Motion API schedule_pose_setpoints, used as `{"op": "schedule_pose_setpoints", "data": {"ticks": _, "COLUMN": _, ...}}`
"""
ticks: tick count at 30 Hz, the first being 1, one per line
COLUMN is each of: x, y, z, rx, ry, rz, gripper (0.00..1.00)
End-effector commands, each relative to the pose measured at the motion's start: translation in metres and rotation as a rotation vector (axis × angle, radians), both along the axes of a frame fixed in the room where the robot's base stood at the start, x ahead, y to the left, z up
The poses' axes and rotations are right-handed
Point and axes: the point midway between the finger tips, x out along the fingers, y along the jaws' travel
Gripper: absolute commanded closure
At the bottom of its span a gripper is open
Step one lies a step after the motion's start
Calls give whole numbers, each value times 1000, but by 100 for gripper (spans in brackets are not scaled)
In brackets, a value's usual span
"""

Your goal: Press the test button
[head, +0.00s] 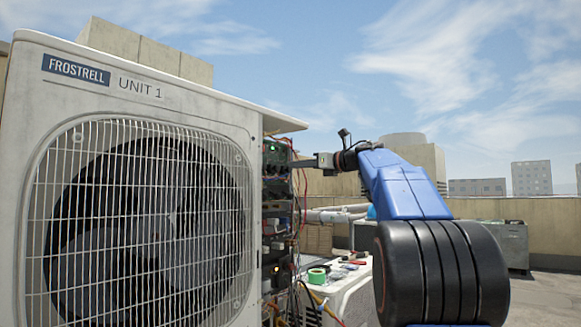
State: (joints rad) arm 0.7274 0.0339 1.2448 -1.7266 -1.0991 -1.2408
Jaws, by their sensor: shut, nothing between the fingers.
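The condenser marked Frostrell Unit 1 (190,88) fills the left of the head view. Its right side is open and shows a column of circuit boards (276,190) with wires and a small green light. My gripper (298,163) is at the end of my blue arm, which comes in from the right. It is shut and empty, and its tips point left at the upper boards, very close to them. I cannot tell whether the tips touch anything. I cannot make out the test button among the small, edge-on parts.
Red and dark wires hang by the boards, close to my gripper. Below stands a white box (346,300) with a green tape roll (317,275) and small tools on top. Pale pipes (335,215) run behind. Open air lies above my arm.

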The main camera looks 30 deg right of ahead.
Motion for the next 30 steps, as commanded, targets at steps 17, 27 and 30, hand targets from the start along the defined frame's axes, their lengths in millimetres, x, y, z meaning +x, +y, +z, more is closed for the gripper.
{"op": "schedule_pose_setpoints", "data": {"ticks": 17, "x": 93, "y": 34, "z": 0, "rx": 0, "ry": -1, "rz": 2, "gripper": 100}}
{"op": "schedule_pose_setpoints", "data": {"ticks": 27, "x": 117, "y": 43, "z": 1, "rx": 1, "ry": -2, "rz": -1, "gripper": 100}}
{"op": "schedule_pose_setpoints", "data": {"ticks": 30, "x": 118, "y": 43, "z": 1, "rx": 1, "ry": -2, "rz": -1, "gripper": 100}}
